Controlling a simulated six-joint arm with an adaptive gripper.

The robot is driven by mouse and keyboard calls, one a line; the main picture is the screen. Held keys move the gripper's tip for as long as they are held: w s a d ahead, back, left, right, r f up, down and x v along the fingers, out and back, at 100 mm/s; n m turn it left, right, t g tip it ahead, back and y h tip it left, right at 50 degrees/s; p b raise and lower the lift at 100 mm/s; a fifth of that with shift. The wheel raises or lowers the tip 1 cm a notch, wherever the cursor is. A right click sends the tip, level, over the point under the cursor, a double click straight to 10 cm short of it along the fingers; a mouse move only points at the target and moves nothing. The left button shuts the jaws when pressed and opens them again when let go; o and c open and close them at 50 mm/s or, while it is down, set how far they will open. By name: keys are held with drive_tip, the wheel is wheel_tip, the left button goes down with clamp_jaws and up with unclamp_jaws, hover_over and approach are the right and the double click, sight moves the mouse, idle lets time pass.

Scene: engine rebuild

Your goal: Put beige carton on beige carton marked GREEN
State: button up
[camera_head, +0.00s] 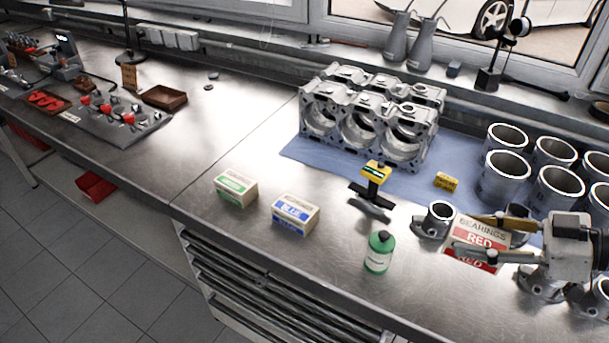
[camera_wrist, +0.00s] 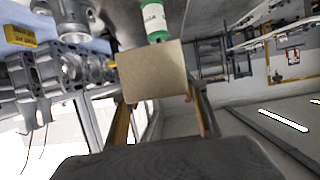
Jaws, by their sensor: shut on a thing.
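My gripper (camera_head: 492,238) is at the right of the bench in the head view, shut on a beige carton marked RED (camera_head: 470,240). In the wrist view the held carton's plain beige face (camera_wrist: 152,70) shows between the two fingers (camera_wrist: 165,118). The carton is above the bench, near the cylinder liners. The beige carton marked GREEN (camera_head: 235,190) stands on the bench left of centre, well to the left of my gripper, and its top is bare. A beige carton marked BLUE (camera_head: 296,214) stands just right of it.
An engine block (camera_head: 368,120) sits on a blue mat (camera_head: 300,150) behind. Cylinder liners (camera_head: 506,175) crowd the right.

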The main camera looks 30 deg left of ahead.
sight(476, 231)
wheel_tip(476, 231, up, 5)
drive_tip(key=shift+r, duration=0.1)
drive_tip(key=shift+w+a+r, duration=0.1)
drive_tip(key=shift+w+a, duration=0.05)
drive_tip(key=shift+a, duration=0.05)
drive_tip(key=w+a+m+t, duration=0.1)
drive_tip(key=w+a, duration=0.3)
drive_tip(key=a, duration=0.5)
drive_tip(key=w+a+f+t, duration=0.1)
drive_tip(key=w+a, duration=0.2)
drive_tip(key=a, duration=0.6)
drive_tip(key=w+a+m, duration=0.1)
drive_tip(key=w+a, duration=0.3)
drive_tip(key=a, duration=0.6)
drive_tip(key=s+a+m+t+h, duration=0.15)
drive_tip(key=s+a, duration=0.35)
drive_tip(key=a, duration=0.9)
drive_tip(key=s+a+m+t+y, duration=0.15)
drive_tip(key=s+a, duration=0.25)
drive_tip(key=a, duration=1)
drive_tip(key=shift+n+h, duration=0.4)
drive_tip(key=shift+d+f, duration=0.2)
drive_tip(key=shift+f, duration=1.8)
drive_tip(key=shift+f, duration=0.1)
drive_tip(key=shift+f, duration=3.1)
